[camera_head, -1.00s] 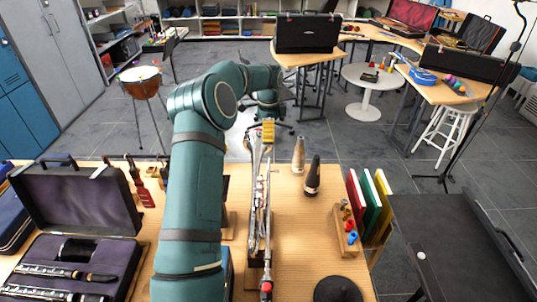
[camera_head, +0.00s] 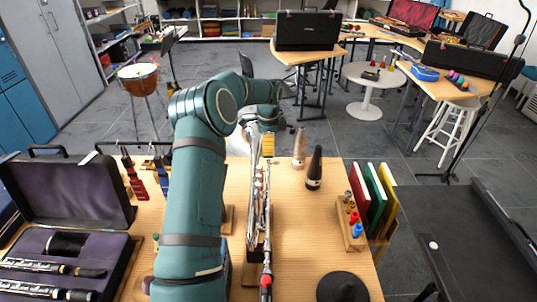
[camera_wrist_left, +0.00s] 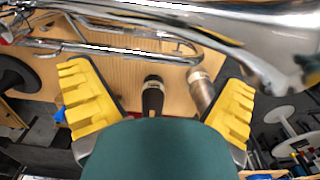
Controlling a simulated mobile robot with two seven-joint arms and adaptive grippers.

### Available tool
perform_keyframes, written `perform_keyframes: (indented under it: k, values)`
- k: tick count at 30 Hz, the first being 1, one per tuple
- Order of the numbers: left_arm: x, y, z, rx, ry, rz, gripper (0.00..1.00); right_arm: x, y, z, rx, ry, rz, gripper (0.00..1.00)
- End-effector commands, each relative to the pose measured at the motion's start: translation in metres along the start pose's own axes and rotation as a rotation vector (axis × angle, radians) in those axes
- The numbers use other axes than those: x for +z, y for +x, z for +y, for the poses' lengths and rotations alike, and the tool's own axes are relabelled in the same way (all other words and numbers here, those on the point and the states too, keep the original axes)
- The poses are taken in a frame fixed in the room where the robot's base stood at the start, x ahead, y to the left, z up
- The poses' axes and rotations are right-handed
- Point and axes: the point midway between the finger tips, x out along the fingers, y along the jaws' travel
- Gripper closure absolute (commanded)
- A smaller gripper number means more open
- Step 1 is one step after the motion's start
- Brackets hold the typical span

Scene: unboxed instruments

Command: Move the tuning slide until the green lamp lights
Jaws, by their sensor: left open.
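A silver brass instrument with long parallel tubes (camera_head: 258,210) lies lengthwise on a stand on the wooden table. A red piece (camera_head: 266,281) shows at its near end. In the left wrist view, its slide tubes (camera_wrist_left: 125,48) and a shiny wide part (camera_wrist_left: 225,20) cross the top. My left gripper (camera_head: 268,145) is at the far end of the instrument, its yellow fingers apart. In the left wrist view, the open fingers (camera_wrist_left: 160,85) have nothing clamped between them. I cannot make out a green lamp. My right gripper is not in view.
A pale mute (camera_head: 300,148) and a black mute (camera_head: 315,168) stand right of the instrument. A rack of colored pieces (camera_head: 351,222) and upright books (camera_head: 375,198) are farther right. An open clarinet case (camera_head: 68,200) fills the left. A black round object (camera_head: 341,288) sits at the front.

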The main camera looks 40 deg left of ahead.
Motion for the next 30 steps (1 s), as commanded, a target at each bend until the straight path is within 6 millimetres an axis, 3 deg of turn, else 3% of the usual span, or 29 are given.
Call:
perform_keyframes:
  k: [6, 18, 24, 25, 30]
  values:
    - [0.001, 0.026, 0.0, 0.001, 0.0, -0.001, 0.0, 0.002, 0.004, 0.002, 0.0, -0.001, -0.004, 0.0]
    - [0.0, 0.032, 0.0, 0.0, 0.0, 0.0, 0.0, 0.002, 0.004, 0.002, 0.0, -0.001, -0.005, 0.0]
    - [0.0, 0.032, 0.0, 0.0, 0.0, 0.0, 0.7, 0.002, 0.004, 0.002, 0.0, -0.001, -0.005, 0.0]
    - [0.0, 0.032, 0.0, 0.0, 0.0, 0.0, 0.77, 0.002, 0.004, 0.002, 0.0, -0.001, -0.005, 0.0]
    - [0.0, 0.033, 0.001, 0.002, 0.0, -0.001, 0.83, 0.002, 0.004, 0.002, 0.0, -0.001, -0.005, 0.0]
